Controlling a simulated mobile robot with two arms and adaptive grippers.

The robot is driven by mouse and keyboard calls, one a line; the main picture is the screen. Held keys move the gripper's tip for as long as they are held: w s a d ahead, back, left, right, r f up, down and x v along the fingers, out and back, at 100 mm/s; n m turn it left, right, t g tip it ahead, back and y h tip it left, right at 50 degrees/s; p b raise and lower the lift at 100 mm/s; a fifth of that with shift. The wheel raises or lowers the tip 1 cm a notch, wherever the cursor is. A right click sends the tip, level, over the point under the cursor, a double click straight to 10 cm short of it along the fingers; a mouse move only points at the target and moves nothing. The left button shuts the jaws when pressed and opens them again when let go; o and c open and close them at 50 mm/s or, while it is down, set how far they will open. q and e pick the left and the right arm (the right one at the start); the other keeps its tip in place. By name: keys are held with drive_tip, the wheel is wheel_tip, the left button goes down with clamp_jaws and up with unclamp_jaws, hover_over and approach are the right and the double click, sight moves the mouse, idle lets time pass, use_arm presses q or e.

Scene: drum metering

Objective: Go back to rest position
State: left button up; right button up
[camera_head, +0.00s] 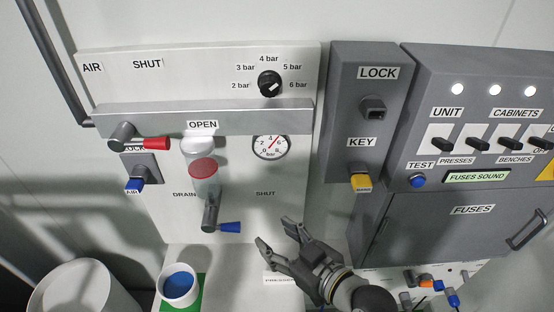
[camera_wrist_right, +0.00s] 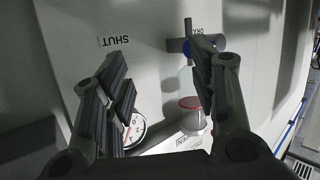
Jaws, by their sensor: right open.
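My right gripper (camera_head: 276,232) is in front of the lower part of the white air panel (camera_head: 130,80) in the head view. Its fingers are apart with nothing between them, and they point up and left. It is to the right of the drain valve's blue handle (camera_head: 229,227) and apart from it. In the right wrist view the open fingers (camera_wrist_right: 158,58) frame bare panel, with the drain valve (camera_wrist_right: 190,46) behind the right finger. The gauge (camera_wrist_right: 135,130) is partly hidden behind the left finger. My left gripper is not in view.
A red-handled valve (camera_head: 155,143) sticks out at the upper left. A grey lock box (camera_head: 368,100) with a yellow key (camera_head: 361,182) and a fuse cabinet (camera_head: 470,240) stand to the right. A white cup (camera_head: 179,296) with blue contents and a white drum (camera_head: 85,290) are at lower left.

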drive_tip(key=s+d+f+m+g+h, duration=0.3)
drive_tip(key=s+d+f+g+h, duration=0.1)
drive_tip(key=s+d+f, duration=0.4)
drive_tip(key=s+d+f+m+g+h, duration=0.45)
drive_tip(key=s+d+f, duration=0.2)
drive_tip(key=d, duration=0.45)
drive_tip(key=s+f+b, duration=0.2)
drive_tip(key=f+b, duration=0.1)
drive_tip(key=f, duration=1.4)
drive_tip(key=s+f+b, duration=0.2)
drive_tip(key=f+b, duration=0.1)
drive_tip(key=f, duration=1.3)
drive_tip(key=s+d+f+n+g+b, duration=0.1)
drive_tip(key=s+d+f+g+b, duration=0.1)
drive_tip(key=s+f, duration=1.3)
wheel_tip(320, 180, down, 4)
drive_tip(key=shift+s+d+f+h+b, duration=0.1)
drive_tip(key=shift+s+d+h+b, duration=0.3)
drive_tip(key=shift+b, duration=0.75)
